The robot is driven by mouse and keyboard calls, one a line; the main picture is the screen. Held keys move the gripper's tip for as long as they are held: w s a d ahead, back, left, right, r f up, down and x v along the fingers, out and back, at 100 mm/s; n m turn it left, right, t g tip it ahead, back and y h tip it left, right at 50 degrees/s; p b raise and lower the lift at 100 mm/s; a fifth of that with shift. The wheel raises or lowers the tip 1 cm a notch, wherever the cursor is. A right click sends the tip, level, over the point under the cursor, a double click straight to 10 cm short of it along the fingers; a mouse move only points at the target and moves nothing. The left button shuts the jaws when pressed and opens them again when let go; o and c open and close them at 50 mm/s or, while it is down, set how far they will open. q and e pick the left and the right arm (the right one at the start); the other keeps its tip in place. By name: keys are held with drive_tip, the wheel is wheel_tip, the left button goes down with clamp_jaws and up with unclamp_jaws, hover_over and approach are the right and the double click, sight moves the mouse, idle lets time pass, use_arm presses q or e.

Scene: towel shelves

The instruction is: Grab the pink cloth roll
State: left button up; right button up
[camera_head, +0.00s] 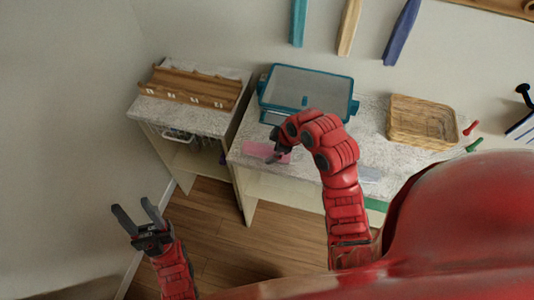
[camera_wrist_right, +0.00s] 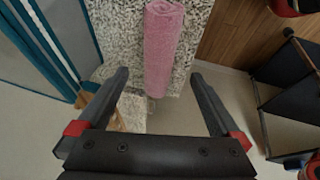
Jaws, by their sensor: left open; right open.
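The pink cloth roll (camera_head: 266,153) lies on the speckled countertop near its front edge. In the right wrist view the pink roll (camera_wrist_right: 162,50) runs lengthwise between the two fingers, and no finger visibly touches it. My right gripper (camera_wrist_right: 160,88) is open above the roll. In the head view the right gripper (camera_head: 276,147) is over the roll, and part of the roll is hidden by it. My left gripper (camera_head: 137,214) is open and empty, low at the left, away from the counter and above the floor.
A teal-framed bin (camera_head: 308,88) stands on the counter (camera_head: 240,138) behind the right gripper; its teal edge (camera_wrist_right: 50,40) is left of the fingers in the wrist view. A wicker basket (camera_head: 421,121) is to the right. A wooden rack (camera_head: 190,86) sits on the left cabinet.

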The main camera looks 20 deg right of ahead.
sight(269, 149)
drive_tip(key=p+x, duration=0.2)
drive_tip(key=x, duration=0.2)
drive_tip(key=shift+w+f, duration=0.35)
drive_tip(key=shift+f, duration=0.15)
drive_tip(key=c, duration=1.5)
drive_tip(key=shift+o, duration=0.2)
